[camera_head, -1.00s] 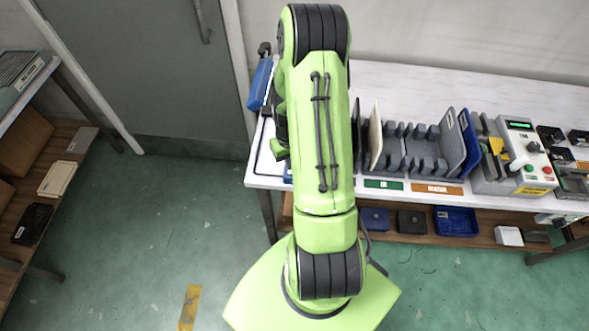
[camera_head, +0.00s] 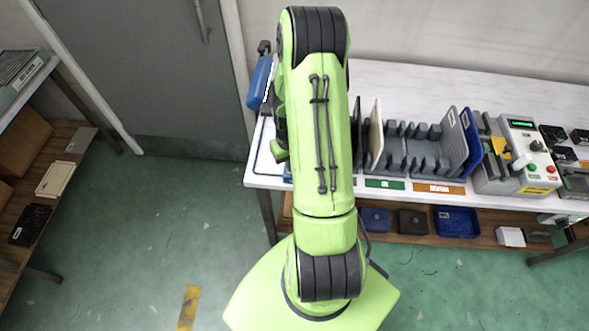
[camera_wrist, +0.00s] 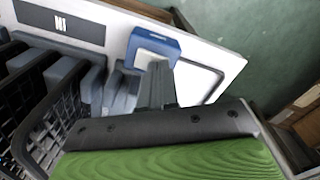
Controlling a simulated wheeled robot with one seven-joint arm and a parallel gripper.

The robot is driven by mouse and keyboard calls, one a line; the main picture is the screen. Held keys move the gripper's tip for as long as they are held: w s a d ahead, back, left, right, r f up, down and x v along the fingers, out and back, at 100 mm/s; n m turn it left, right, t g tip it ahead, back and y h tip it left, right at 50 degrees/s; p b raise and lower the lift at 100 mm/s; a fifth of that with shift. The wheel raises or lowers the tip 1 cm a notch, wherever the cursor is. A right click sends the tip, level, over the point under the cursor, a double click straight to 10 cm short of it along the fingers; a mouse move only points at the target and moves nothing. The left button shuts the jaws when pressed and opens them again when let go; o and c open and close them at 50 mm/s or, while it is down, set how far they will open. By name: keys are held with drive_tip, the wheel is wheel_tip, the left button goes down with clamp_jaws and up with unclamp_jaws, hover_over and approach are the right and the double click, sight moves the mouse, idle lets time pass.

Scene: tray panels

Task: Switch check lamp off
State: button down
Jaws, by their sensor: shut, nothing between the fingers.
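The grey check box (camera_head: 521,141) stands at the right on the bench. My gripper (camera_wrist: 157,82) is shut and empty in the wrist view, over the left end of the bench, far from the box. In the head view my arm hides its fingertips.
A grey slotted rack (camera_head: 418,150) with upright panels stands between my arm and the box.

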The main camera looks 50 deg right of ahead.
drive_tip(key=shift+f, duration=0.2)
wheel_tip(320, 180, up, 7)
drive_tip(key=p, duration=0.5)
drive_tip(key=shift+r, duration=0.15)
idle(0.3)
